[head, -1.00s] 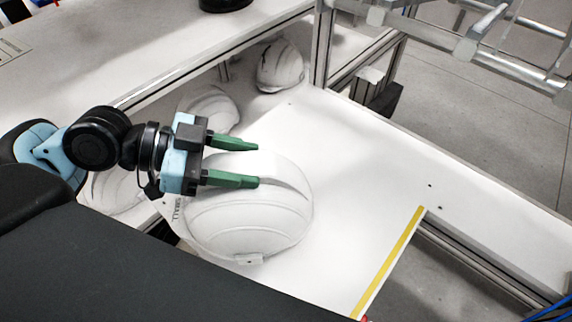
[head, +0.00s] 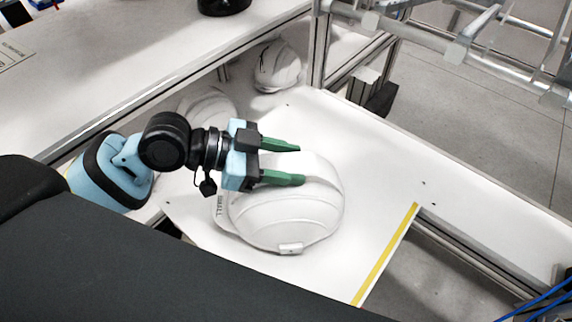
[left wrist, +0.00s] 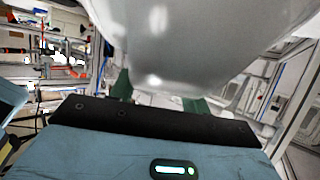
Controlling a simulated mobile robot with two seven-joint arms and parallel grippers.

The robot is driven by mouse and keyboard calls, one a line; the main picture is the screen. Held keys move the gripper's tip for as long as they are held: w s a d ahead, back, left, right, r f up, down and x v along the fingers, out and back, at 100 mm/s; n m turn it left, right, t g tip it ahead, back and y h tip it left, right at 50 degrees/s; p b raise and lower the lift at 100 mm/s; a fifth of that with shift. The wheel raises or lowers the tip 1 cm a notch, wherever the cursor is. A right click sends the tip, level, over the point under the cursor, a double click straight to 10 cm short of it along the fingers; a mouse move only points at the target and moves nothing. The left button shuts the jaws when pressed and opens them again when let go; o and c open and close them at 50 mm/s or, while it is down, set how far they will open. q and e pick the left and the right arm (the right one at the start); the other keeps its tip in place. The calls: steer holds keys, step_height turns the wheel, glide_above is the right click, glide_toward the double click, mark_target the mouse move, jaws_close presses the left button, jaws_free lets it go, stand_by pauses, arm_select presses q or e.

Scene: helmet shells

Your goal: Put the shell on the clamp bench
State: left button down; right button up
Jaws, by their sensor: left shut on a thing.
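A white helmet shell (head: 290,215) with raised ridges is in the middle of the head view. My left gripper (head: 300,165) comes in from the left, its green fingers shut on the crown ridge of the shell. The shell also fills the top of the left wrist view (left wrist: 185,40), with the green fingers at its lower edge. The shell is over a white surface (head: 375,175) with a yellow strip along its near right edge. I cannot tell how far above it the shell is, nor which surface is the clamp bench. My right gripper is not in view.
Two more white shells, one at the back (head: 277,65) and one partly hidden (head: 208,104), lie beyond my arm. A long white counter (head: 130,60) runs along the upper left. A metal frame (head: 460,45) stands at the upper right. The white surface right of the shell is bare.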

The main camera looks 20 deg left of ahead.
arm_select(q)
steer(key=shift+f, duration=0.85)
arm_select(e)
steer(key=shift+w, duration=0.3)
arm_select(q)
steer(key=c, duration=0.7)
jaws_free()
steer(key=shift+f, duration=0.15)
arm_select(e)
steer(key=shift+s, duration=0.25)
